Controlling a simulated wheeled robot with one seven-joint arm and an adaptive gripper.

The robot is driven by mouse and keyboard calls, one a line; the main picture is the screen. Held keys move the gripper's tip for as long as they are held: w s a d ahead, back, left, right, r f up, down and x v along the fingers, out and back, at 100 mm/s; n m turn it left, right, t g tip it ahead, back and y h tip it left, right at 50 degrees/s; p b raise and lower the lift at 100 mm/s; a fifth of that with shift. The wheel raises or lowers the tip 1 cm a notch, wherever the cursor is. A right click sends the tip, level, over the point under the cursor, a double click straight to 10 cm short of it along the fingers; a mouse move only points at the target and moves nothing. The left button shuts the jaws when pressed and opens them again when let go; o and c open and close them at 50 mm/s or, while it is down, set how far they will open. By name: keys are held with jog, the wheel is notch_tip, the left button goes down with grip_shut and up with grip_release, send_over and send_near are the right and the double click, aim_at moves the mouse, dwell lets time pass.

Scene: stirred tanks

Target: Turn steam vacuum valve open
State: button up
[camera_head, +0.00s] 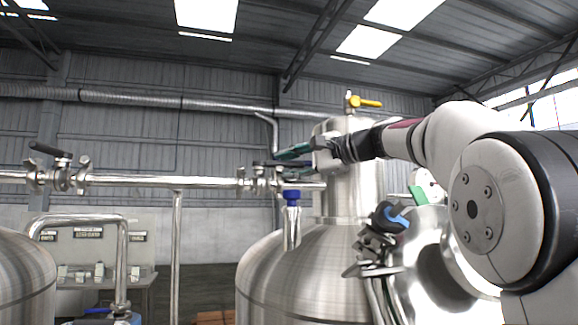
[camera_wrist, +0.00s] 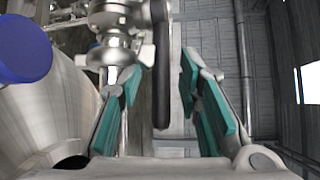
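A valve (camera_head: 262,181) sits on the horizontal steel pipe at the centre of the head view, left of the tank neck. No label shows that it is the steam vacuum valve. Its dark lever handle (camera_wrist: 161,70) runs between my fingers in the wrist view, beside the steel valve body (camera_wrist: 113,22). My gripper (camera_head: 292,152) has teal finger pads and reaches in from the right at the handle. In the wrist view my gripper (camera_wrist: 161,85) is open, with gaps visible around the handle. In the head view the fingers partly hide the handle.
A second black-handled valve (camera_head: 60,172) is further left on the pipe. A blue-capped fitting (camera_head: 291,198) rises below the gripper, and its cap (camera_wrist: 22,48) is at the wrist view's left. A yellow-handled valve (camera_head: 364,102) tops the tank (camera_head: 300,265). A blue-handled fitting (camera_head: 388,220) stands right.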

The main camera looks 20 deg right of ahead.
jog(key=v, duration=1.2)
jog(key=shift+s, duration=0.1)
